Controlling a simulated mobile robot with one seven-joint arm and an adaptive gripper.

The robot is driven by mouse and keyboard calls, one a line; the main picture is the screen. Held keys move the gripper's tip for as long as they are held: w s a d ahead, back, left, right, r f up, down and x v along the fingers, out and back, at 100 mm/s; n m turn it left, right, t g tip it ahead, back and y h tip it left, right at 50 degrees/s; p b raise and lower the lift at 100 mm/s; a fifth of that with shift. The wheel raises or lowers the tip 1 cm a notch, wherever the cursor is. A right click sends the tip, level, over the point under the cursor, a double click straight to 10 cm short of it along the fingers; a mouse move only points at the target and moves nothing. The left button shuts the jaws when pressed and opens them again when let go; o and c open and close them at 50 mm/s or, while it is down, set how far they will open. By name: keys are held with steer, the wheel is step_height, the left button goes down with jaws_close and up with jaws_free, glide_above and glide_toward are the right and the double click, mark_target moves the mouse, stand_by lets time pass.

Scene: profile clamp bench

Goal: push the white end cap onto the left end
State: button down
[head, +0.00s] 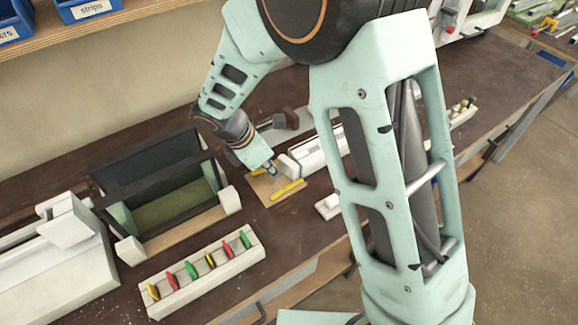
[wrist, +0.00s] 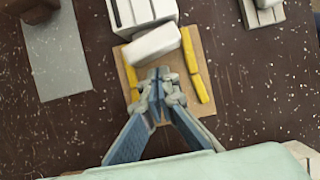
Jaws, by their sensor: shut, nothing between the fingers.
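The white end cap (wrist: 153,44) is a rounded block at the left end of the pale profile (wrist: 140,11). It lies across that end, and I cannot tell whether a narrow gap remains between them. In the head view the cap (head: 287,165) is beside the profile (head: 322,149). My gripper (wrist: 161,76) is shut and empty, its fingertips close to the cap's outer face. Whether they touch it is unclear. In the head view my gripper (head: 271,169) is just left of the cap.
A tan board (wrist: 200,116) with yellow strips (wrist: 201,88) lies under the cap and fingers. A grey plate (wrist: 55,58) is to the left. A rack of coloured clips (head: 207,270) and a dark open box (head: 160,190) stand left of my gripper in the head view.

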steer(key=shift+d, duration=0.1)
steer(key=shift+w+d, duration=0.35)
steer(key=shift+w+d, duration=0.4)
steer(key=shift+d, duration=0.2)
stand_by(0.9)
steer(key=shift+s+a, duration=0.1)
steer(key=shift+a, duration=0.05)
steer(key=shift+s+a, duration=0.5)
steer(key=shift+a, duration=0.2)
step_height(320, 180, up, 8)
steer(key=p, duration=0.7)
